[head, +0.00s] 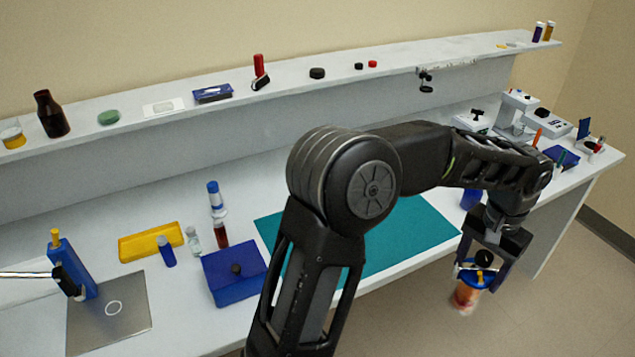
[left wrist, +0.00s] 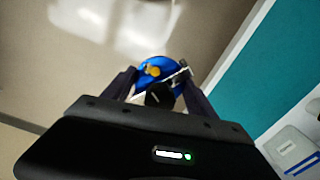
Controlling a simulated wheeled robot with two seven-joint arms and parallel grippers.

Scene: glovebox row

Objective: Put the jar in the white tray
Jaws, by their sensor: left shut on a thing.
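My left gripper (head: 481,277) is shut on what looks like the jar (head: 466,296), with an orange-red body and a blue top. It hangs off the bench's front edge, over the floor. In the left wrist view the jar's blue top (left wrist: 150,72) shows between the fingers (left wrist: 158,85), with a yellow piece and a black round piece at it. The body is mostly hidden there. I cannot pick out the white tray for sure; a small flat white piece (head: 163,107) lies on the raised shelf. My right gripper is not in view.
A teal mat (head: 415,235) covers the bench middle, partly behind my left arm. A blue box (head: 235,272), a yellow tray (head: 150,242) and several bottles stand to its left. White instruments (head: 515,115) crowd the right end. A long shelf (head: 330,80) runs along the back.

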